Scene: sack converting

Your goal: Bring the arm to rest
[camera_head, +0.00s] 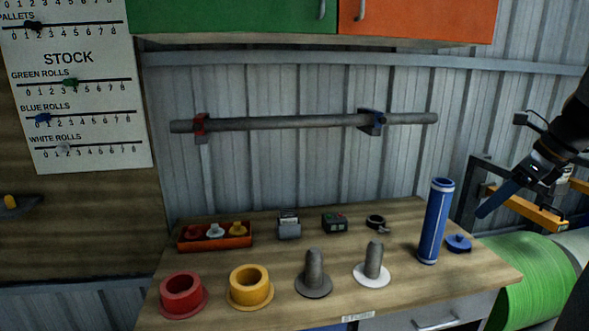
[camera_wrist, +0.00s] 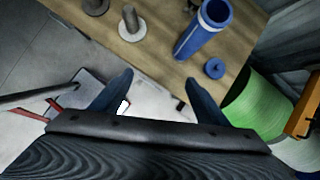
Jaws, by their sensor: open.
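My gripper (camera_head: 493,203) shows at the right of the head view, raised in the air to the right of the workbench (camera_head: 285,266) and in front of an orange-yellow bar. In the wrist view my gripper (camera_wrist: 162,92) has its two dark blue fingers spread wide apart, with nothing between them. Below it in that view lie the floor, a pale surface and the bench edge. The tall blue tube (camera_head: 436,221) stands upright on the bench, apart from my gripper; it also shows in the wrist view (camera_wrist: 205,30).
The bench holds a red flanged ring (camera_head: 183,295), a yellow one (camera_head: 250,288), two grey pegs, a blue knobbed disc (camera_head: 458,243) and an orange tray (camera_head: 215,244). A green roll (camera_head: 535,285) is right of the bench. A grey bar (camera_head: 290,123) hangs on the wall.

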